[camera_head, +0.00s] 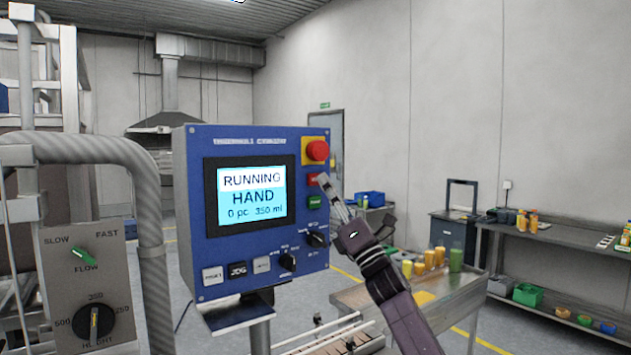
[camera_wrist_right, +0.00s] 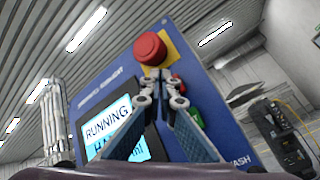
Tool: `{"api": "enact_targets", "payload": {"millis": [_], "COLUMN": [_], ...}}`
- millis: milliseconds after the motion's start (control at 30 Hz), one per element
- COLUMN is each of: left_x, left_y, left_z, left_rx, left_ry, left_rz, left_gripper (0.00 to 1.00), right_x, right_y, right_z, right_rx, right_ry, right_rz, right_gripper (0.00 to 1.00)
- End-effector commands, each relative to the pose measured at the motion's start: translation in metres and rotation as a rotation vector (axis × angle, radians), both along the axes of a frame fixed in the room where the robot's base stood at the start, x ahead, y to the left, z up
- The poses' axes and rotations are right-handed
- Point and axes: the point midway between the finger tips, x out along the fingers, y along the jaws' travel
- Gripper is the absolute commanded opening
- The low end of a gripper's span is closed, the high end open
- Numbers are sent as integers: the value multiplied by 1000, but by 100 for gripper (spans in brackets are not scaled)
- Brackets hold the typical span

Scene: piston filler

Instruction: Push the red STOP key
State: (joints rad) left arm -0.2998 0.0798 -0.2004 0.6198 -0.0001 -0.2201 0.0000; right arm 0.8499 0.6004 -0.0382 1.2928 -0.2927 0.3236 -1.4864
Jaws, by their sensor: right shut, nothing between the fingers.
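The red STOP key (camera_head: 312,179) is a small flat button on the blue control panel (camera_head: 196,262), below the round red mushroom button on its yellow plate. My right gripper (camera_head: 325,181) is shut and empty, its fingertips in front of the panel right beside the red key and partly covering it. I cannot tell if they touch. In the right wrist view the fingertips (camera_wrist_right: 160,76) lie just below the mushroom button (camera_wrist_right: 150,48), and part of the red key (camera_wrist_right: 178,86) shows behind the right finger. The screen (camera_head: 252,196) reads RUNNING, HAND. My left gripper is out of view.
A green key (camera_head: 315,202) sits just below the red one, with black knobs (camera_head: 316,239) lower down. A grey pipe (camera_head: 145,190) and a dial box (camera_head: 88,280) stand at the left. A table with filled jars (camera_head: 455,259) stands behind my right arm.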

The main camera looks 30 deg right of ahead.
Motion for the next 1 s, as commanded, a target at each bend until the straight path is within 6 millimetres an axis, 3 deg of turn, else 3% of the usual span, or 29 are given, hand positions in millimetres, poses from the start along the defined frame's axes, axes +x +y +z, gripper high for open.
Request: {"api": "enact_targets", "payload": {"millis": [1000], "left_x": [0], "left_y": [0], "left_z": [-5], "left_rx": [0], "left_ry": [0], "left_rz": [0], "left_gripper": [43], "right_x": [9], "right_y": [1], "right_z": [0], "right_rx": [0], "right_ry": [0], "right_rz": [0], "right_gripper": [0]}}
